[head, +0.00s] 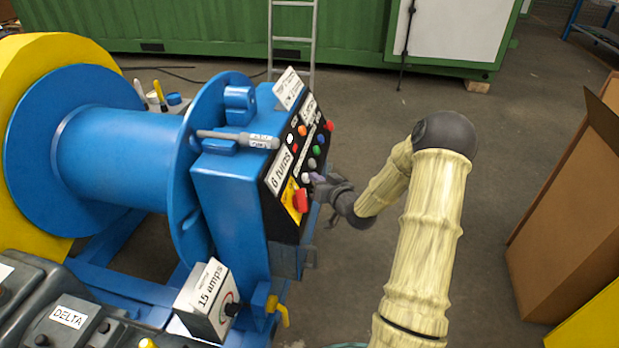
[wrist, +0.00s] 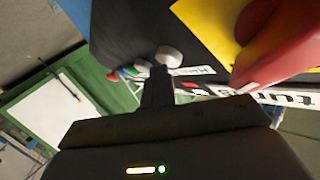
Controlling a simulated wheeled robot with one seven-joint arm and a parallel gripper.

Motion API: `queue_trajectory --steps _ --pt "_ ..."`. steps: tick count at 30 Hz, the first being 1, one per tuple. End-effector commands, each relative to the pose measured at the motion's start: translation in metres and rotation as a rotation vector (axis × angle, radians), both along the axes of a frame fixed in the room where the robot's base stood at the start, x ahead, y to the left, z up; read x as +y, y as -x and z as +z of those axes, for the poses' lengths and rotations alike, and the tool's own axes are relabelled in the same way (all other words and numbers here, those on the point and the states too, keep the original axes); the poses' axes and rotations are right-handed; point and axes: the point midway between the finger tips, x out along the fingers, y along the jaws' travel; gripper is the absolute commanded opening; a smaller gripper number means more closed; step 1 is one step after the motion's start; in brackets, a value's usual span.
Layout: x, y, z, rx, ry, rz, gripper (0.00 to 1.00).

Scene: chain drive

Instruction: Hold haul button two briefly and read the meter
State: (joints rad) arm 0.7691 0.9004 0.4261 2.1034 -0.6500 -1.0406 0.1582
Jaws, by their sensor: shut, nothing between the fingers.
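The control panel (head: 291,165) on the blue winch box carries several small round buttons in white, green, blue, red and orange. I cannot read which one is labelled haul two. My gripper (head: 318,180) is shut and empty, its tips close to a pale button (head: 305,178) low on the panel. In the wrist view, my gripper (wrist: 159,82) points at a white round button (wrist: 168,56); I cannot tell whether they touch.
A big red control (head: 300,200) on a yellow plate sits just below the pale button; it looms at right in the wrist view (wrist: 275,45). A "6 turns" card (head: 280,170) is on the panel. A cardboard box (head: 565,200) stands right. The floor between is clear.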

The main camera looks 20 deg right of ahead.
Motion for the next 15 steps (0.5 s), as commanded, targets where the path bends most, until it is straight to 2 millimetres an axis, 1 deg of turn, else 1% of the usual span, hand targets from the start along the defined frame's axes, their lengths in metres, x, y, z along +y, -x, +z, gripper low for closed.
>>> queue_trajectory --steps 9,15 --pt "-0.011 0.007 0.008 0.000 0.000 -0.001 0.00" --pt "-0.013 0.009 0.008 0.000 0.001 0.000 0.00"
